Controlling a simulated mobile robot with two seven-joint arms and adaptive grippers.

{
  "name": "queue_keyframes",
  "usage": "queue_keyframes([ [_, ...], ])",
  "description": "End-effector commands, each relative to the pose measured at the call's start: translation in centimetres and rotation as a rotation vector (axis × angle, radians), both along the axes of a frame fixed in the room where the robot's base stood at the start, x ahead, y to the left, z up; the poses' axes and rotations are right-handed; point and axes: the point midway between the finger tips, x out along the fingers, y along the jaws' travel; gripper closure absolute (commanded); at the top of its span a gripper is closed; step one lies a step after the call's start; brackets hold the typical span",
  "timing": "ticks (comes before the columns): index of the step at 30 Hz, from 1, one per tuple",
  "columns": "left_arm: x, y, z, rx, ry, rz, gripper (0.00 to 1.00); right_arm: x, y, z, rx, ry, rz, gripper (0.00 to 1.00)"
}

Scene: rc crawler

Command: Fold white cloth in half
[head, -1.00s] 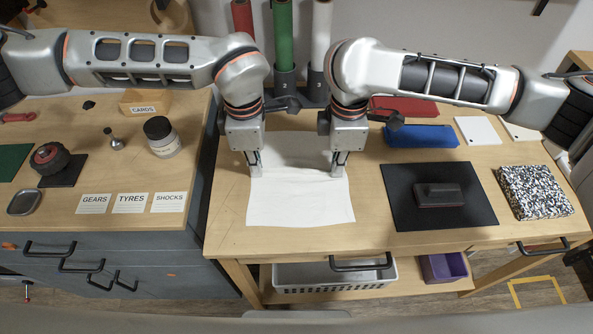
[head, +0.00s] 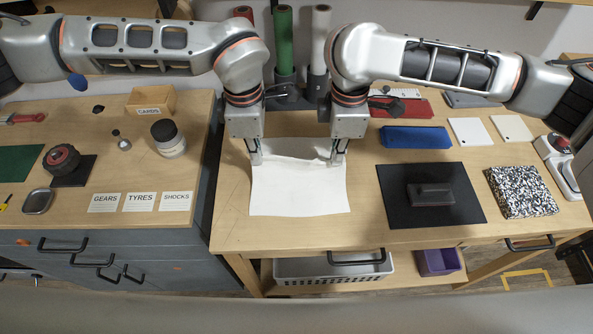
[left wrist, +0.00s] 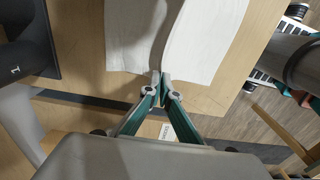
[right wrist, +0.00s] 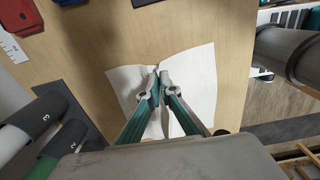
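The white cloth (head: 300,192) lies on the right-hand wooden table, with a raised, wrinkled ridge along its far edge. My left gripper (head: 256,158) is at the far left corner of the cloth. In the left wrist view its fingertips (left wrist: 161,78) are together on the cloth edge (left wrist: 195,45), where a crease runs away from them. My right gripper (head: 337,157) is at the far right corner. In the right wrist view its fingertips (right wrist: 160,77) are together with cloth (right wrist: 195,75) bunched between them. Part of the far edge is hidden behind the fingers.
A black mat (head: 460,212) with a dark block (head: 431,195) lies right of the cloth. A blue piece (head: 415,137) and a speckled pad (head: 522,192) lie further right. Upright rolls (head: 283,40) stand behind. Bare wood shows in front of the cloth.

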Motion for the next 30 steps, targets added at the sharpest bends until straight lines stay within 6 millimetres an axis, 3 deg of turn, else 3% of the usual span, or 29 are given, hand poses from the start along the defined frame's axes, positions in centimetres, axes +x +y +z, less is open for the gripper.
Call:
queue_keyframes([
  [7,0.0,0.0,1.6,0.000,0.002,0.000,1.00,0.1,0.0,1.6,-0.001,0.000,0.000,1.00],
  [21,0.1,-0.1,10.6,-0.001,0.005,0.001,1.00,0.2,0.1,10.7,-0.001,0.003,0.000,1.00],
  [30,0.0,-0.1,13.4,0.000,0.008,0.000,1.00,0.1,0.1,13.5,0.000,0.008,0.000,1.00],
])
